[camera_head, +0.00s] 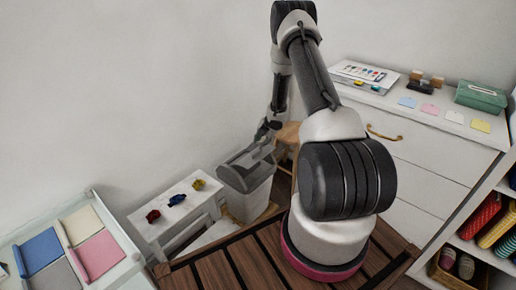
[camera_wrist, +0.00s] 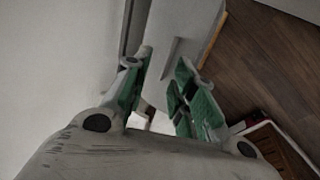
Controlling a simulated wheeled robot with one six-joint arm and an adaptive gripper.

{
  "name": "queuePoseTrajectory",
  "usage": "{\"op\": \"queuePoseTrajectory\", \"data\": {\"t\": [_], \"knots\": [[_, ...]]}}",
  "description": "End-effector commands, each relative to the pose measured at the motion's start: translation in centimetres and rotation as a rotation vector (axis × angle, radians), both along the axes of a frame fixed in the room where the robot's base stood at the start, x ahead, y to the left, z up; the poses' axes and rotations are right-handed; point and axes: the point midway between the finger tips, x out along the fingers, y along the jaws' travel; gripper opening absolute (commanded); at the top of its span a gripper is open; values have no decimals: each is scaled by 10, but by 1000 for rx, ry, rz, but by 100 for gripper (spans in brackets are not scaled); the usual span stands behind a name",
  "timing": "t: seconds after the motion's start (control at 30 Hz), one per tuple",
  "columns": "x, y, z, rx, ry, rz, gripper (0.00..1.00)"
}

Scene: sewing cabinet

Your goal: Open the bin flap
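The bin (camera_head: 246,198) is a light grey-white box standing on the floor against the wall, left of my base. Its darker grey lid with the flap (camera_head: 243,168) is on top; the gripper partly covers its upper right, and I cannot clearly tell the flap's angle. My gripper (camera_head: 264,134) is at the lid's upper right edge; whether it touches is unclear. In the wrist view my gripper (camera_wrist: 165,58) has its green-padded fingers apart with nothing between them. A pale grey surface with a short ridge lies beyond the fingertips; I cannot tell whether it is the bin.
A small white bench (camera_head: 182,212) with several coloured small items stands left of the bin. A round wooden stool (camera_head: 290,132) is behind it. A white drawer cabinet (camera_head: 430,155) is at right, and a tray of fabrics (camera_head: 75,245) at lower left. The wall is close behind.

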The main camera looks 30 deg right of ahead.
Motion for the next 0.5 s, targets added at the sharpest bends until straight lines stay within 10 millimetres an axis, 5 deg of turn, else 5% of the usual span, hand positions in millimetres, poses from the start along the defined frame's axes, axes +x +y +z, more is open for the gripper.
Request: {"op": "queuePoseTrajectory", "data": {"t": [0.2, 0.5], "knots": [[-15, -7, 39, -1, -1, -2, 26], [-22, -8, 53, 0, 1, -1, 26]]}}
